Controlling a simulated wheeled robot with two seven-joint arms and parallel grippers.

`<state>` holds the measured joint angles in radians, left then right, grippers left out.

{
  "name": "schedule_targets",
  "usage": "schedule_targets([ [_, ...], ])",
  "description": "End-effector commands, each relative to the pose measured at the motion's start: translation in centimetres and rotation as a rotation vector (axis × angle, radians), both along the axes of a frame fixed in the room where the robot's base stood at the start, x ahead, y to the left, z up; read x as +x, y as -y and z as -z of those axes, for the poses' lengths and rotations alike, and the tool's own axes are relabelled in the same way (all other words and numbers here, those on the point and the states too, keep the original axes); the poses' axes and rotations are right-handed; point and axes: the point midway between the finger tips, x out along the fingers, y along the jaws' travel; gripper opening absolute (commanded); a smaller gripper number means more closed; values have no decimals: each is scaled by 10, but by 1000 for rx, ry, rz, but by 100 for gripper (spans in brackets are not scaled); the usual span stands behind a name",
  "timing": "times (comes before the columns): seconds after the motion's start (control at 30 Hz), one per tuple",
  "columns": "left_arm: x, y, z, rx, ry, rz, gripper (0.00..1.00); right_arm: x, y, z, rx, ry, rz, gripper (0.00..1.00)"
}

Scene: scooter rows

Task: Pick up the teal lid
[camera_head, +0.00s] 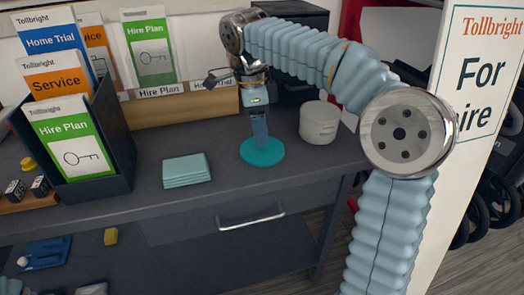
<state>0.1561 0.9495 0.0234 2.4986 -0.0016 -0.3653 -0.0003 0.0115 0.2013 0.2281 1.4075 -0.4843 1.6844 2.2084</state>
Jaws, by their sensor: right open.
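The teal lid (270,157) is a flat round disc lying on the dark grey counter (222,206), near its middle. My right gripper (260,141) comes down from above, with its fingertips over the lid in the picture. It is open, and its fingers cover part of the lid's far side. I cannot tell whether the fingertips touch the lid. A white tub (319,123) stands on the counter to the right of the lid. My left gripper is not in view.
A folded light teal cloth (186,170) lies left of the lid. A dark leaflet holder (112,130) stands further left. A wooden ledge (180,106) with a leaflet runs along the back. A white hire sign (470,80) stands at the right. The counter's front is clear.

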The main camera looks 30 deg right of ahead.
Motion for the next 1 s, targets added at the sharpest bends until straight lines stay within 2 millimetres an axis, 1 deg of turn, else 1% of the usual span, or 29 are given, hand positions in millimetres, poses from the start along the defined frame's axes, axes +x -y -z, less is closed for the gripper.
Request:
schedule_targets([
  [0.03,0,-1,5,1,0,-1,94,-3,2,11,-1,-3,1,57],
  [0.1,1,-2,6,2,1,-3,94,-3,3,20,-1,-4,0,57],
  [0.17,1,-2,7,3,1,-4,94,-3,3,26,0,-1,-1,57],
  [0.27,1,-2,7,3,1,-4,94,-3,3,29,0,-1,-1,57],
  [0.43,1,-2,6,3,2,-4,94,-3,3,28,0,0,-1,57],
  [0.8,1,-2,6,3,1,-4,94,-3,3,28,0,-1,-1,0],
  [1.0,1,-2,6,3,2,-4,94,-3,3,28,0,0,-1,0],
])
